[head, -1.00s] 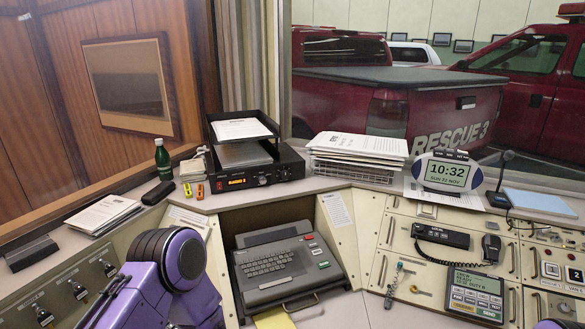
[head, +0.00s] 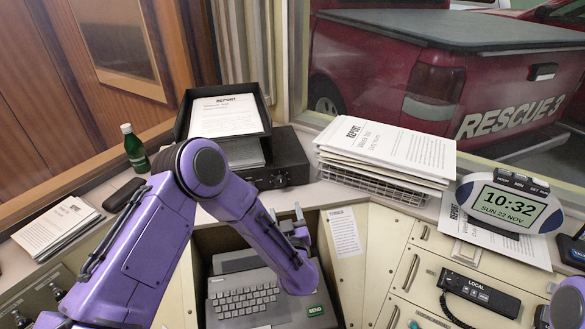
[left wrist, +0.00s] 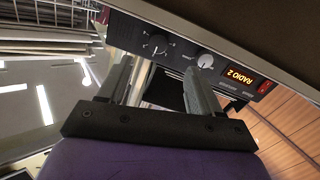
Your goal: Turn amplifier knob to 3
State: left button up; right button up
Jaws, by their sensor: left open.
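The amplifier is a black box (head: 291,160) under the paper tray in the head view, its front partly hidden by my left arm. In the left wrist view its front panel (left wrist: 180,50) appears inverted, with a dark knob (left wrist: 157,45) ringed by white marks and a silver knob (left wrist: 205,62). The dark knob's setting is too small to read. My left gripper (head: 286,213) is open and empty in front of and below the amplifier. In the left wrist view its fingers (left wrist: 160,70) point toward the panel, apart from the knobs. My right gripper is out of view.
A tray with reports (head: 228,115) sits on the amplifier, and a wire rack of papers (head: 385,150) stands to its right. A green bottle (head: 134,150) is at the left. A keyboard terminal (head: 245,300) lies below, and a clock (head: 508,205) stands at right.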

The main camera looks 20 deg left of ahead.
aim_at(280, 183)
pick_arm(q)
jog(key=x, duration=0.7)
jog(key=r+x, duration=0.1)
jog(key=x, duration=0.3)
jog(key=shift+b, duration=0.4)
jog(key=shift+s+r, duration=0.1)
jog(key=shift+s, duration=0.1)
